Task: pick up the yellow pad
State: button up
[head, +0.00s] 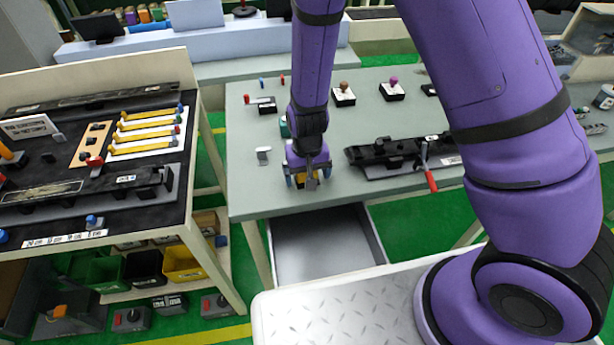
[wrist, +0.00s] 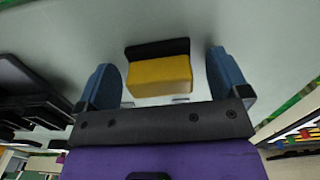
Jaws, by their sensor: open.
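The yellow pad (wrist: 160,76) is a small yellow block with a black strip along its far side in the wrist view. It lies on the grey-green table (head: 250,190). My gripper (wrist: 168,75) is open, with one blue finger to the left and one to the right of the pad. Gaps show between the pad and both fingers. In the head view my gripper (head: 308,182) is low over the table near its front edge, and a bit of yellow shows under it. The rest of the pad is hidden there by the gripper.
A black fixture with a red-handled clamp (head: 425,165) stands right of my gripper. An open drawer (head: 325,245) juts out below the table front. Knobbed blocks (head: 343,94) stand farther back.

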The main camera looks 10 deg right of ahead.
jog(key=shift+c, duration=0.4)
jog(key=c, duration=0.9)
jog(key=shift+r, duration=0.15)
jog(key=shift+c, duration=0.2)
